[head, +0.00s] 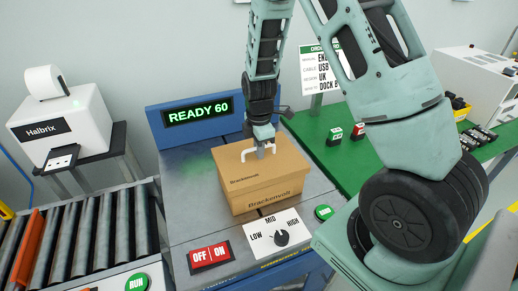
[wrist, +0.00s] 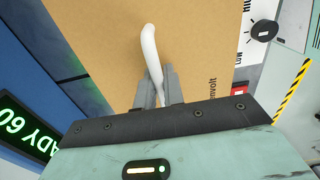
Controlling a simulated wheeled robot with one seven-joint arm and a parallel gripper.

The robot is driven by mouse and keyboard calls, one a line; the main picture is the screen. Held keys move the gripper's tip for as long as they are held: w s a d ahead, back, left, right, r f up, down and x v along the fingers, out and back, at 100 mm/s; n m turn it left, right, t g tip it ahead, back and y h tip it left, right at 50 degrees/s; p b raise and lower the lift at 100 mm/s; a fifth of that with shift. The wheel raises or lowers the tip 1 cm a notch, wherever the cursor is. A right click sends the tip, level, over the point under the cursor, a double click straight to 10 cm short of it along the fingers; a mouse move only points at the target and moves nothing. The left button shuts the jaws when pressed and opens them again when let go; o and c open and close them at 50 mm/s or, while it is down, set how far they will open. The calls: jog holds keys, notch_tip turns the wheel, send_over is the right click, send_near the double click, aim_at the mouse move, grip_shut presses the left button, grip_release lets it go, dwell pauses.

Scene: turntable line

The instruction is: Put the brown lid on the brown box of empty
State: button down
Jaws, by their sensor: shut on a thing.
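The brown lid (head: 235,165), with a white handle on top, lies over the brown box (head: 268,198) on the grey machine top in the head view. The lid covers the box's opening; I cannot tell whether it is fully seated. My gripper (head: 263,150) is above the lid, shut on its white handle (wrist: 150,48). In the wrist view the two fingers of my gripper (wrist: 157,90) pinch the handle, and the brown lid (wrist: 105,35) fills the area behind it. The box's inside is hidden.
A blue panel reads READY 60 (head: 198,110). In front are an OFF/ON switch (head: 210,254) and a LOW/MID/HIGH dial (head: 280,238). A roller conveyor (head: 90,235) and Halbrix printer (head: 62,125) stand left. A green table (head: 345,165) with small items is right.

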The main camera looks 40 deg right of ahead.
jog(key=shift+f+b, duration=1.25)
jog(key=shift+f, duration=0.4)
dwell(0.7)
jog(key=c, duration=1.4)
grip_release()
jog(key=shift+c, duration=0.2)
notch_tip(320, 180, up, 17)
jog(key=shift+r+b, duration=0.2)
jog(key=shift+b, duration=0.1)
jog(key=shift+a, duration=0.1)
